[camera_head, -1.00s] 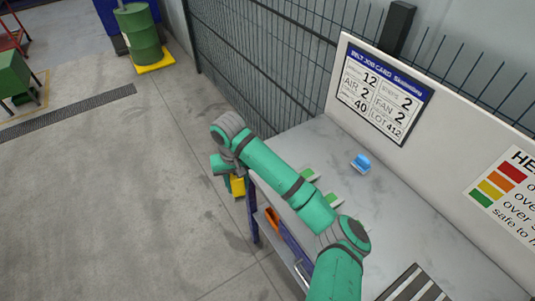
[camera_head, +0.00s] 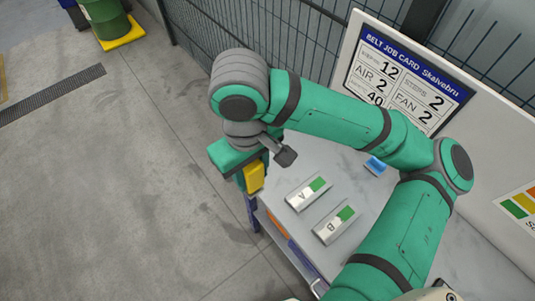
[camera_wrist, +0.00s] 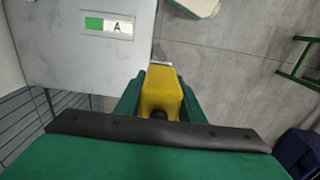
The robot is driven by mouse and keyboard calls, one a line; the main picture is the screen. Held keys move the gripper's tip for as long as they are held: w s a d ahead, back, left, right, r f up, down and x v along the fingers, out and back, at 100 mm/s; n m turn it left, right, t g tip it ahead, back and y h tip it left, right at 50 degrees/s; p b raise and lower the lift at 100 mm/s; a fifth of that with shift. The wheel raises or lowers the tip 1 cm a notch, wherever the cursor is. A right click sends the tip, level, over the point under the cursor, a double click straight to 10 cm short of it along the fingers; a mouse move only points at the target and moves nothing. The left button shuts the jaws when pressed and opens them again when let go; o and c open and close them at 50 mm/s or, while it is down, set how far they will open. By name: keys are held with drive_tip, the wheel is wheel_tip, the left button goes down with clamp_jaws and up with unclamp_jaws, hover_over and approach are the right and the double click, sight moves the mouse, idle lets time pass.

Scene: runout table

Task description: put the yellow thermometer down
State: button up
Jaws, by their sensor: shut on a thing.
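The yellow thermometer (camera_head: 254,177) is in my gripper (camera_head: 246,180), seen in the head view at the left edge of the table. In the wrist view the yellow thermometer (camera_wrist: 160,96) sits between the two green fingers of my gripper (camera_wrist: 160,92), which are shut on it. Its far end shows over the floor, just beside the table edge. The grey table (camera_head: 285,232) lies to the right of the gripper in the head view. My arm hides part of the table and job card.
Two labelled blocks, A (camera_head: 308,193) and B (camera_head: 336,224), lie on the table; A (camera_wrist: 110,26) also shows in the wrist view. A blue object (camera_head: 375,165) lies behind them, partly hidden by my arm. A wire fence (camera_head: 300,35) and job card board (camera_head: 415,72) stand behind.

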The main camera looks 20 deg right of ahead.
drive_tip(key=w+d+f, duration=0.3)
drive_tip(key=f, duration=0.1)
drive_tip(key=w+d+f, duration=0.3)
drive_tip(key=w+f, duration=0.1)
drive_tip(key=w+d+f, duration=0.3)
drive_tip(key=f, duration=0.1)
drive_tip(key=shift+w, duration=0.25)
drive_tip(key=shift+a+f, duration=0.1)
drive_tip(key=shift+f, duration=0.35)
drive_tip(key=shift+f, duration=0.15)
drive_tip(key=o, duration=0.9)
wheel_tip(320, 180, up, 12)
drive_tip(key=shift+r, duration=0.2)
